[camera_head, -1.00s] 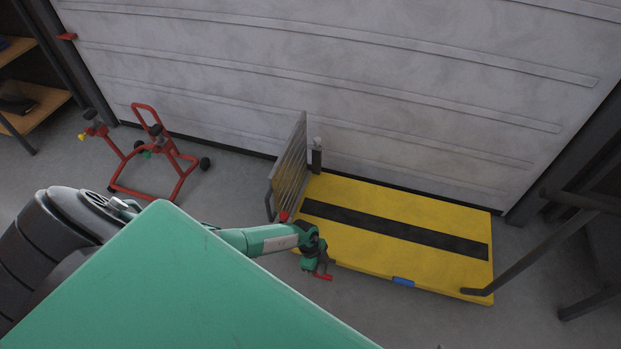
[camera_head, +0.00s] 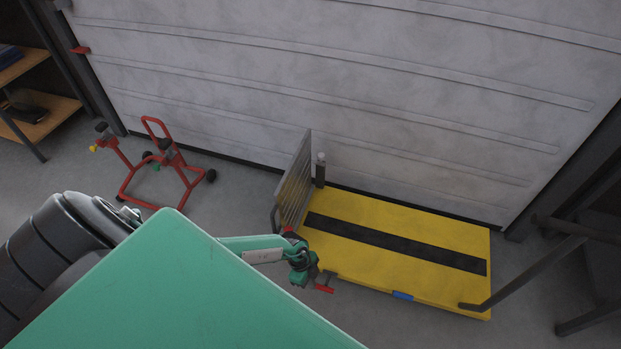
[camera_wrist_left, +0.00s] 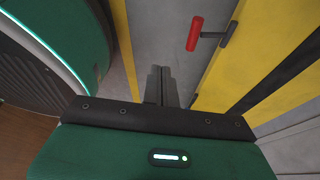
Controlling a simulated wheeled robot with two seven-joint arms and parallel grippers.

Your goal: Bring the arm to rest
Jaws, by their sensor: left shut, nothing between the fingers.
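My left arm comes in from the left of the head view, and its green gripper (camera_head: 299,279) is over the floor beside the near left corner of the yellow lift platform (camera_head: 440,288). In the left wrist view the two dark fingers (camera_wrist_left: 161,72) are together with nothing between them. A red pedal or handle (camera_head: 324,290) on a dark bracket sticks out from the platform close to the gripper. It also shows in the left wrist view (camera_wrist_left: 195,34), apart from the fingers. My right gripper is not in view.
A grey grated panel (camera_head: 295,180) and a short post (camera_head: 320,170) stand at the platform's left end. A red wheeled stand (camera_head: 130,184) is at the left, near shelves (camera_head: 45,120). A dark bar (camera_head: 530,272) rises at the right. A grey ribbed wall closes the back.

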